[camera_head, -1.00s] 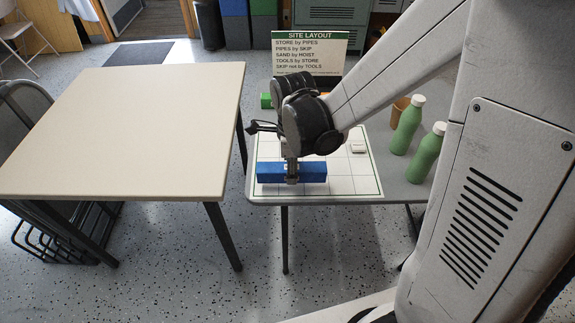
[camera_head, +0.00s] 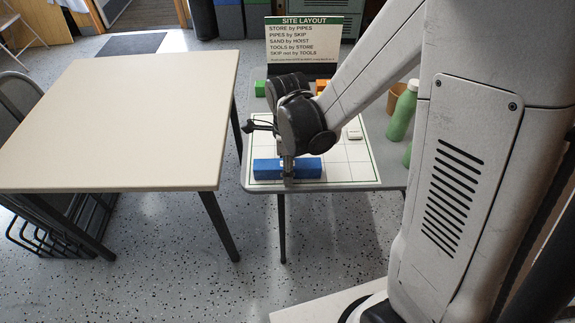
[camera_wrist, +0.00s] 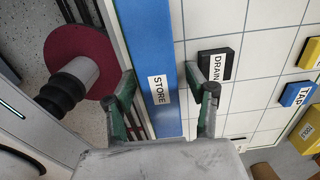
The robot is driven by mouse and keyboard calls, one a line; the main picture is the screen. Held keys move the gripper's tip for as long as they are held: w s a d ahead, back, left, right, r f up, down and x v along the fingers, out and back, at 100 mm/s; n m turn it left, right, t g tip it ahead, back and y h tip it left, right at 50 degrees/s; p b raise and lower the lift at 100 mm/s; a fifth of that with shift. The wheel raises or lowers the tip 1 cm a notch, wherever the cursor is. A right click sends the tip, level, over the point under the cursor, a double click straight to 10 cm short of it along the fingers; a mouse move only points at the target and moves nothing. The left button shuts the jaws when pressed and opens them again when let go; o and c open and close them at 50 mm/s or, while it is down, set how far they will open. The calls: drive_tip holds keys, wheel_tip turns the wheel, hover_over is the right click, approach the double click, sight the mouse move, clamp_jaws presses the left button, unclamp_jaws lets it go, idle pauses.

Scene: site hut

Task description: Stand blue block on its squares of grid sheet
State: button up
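The long blue block (camera_head: 265,169) lies along the front left part of the white grid sheet (camera_head: 350,172). It appears to rest on the sheet. In the wrist view the blue block (camera_wrist: 152,45) bears a STORE label and crosses between the fingers. My gripper (camera_wrist: 166,88) is open astride it: a gap shows at the right finger, while the left finger is close to its edge. In the head view my gripper (camera_head: 288,172) reaches down at the block's middle. A black block labelled DRAIN (camera_wrist: 222,60) lies beside the right finger. My arm hides part of the sheet.
The SITE LAYOUT sign (camera_head: 303,42) stands behind the sheet. Green (camera_head: 260,88) and orange (camera_head: 320,86) blocks lie near it. A bare beige table (camera_head: 125,120) is left.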

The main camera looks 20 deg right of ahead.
drive_tip(key=shift+r, duration=0.1)
wheel_tip(320, 180, up, 11)
drive_tip(key=p, duration=0.3)
drive_tip(key=s+d+r+n+t, duration=0.3)
drive_tip(key=s+r+n, duration=0.2)
drive_tip(key=n, duration=0.5)
drive_tip(key=s+d+r+n+t, duration=0.2)
drive_tip(key=s+r+n+t, duration=0.2)
drive_tip(key=n, duration=0.6)
wheel_tip(320, 180, up, 4)
drive_tip(key=shift+s+d+f+n, duration=0.25)
drive_tip(key=shift+s+d+n, duration=0.15)
drive_tip(key=shift+s, duration=0.7)
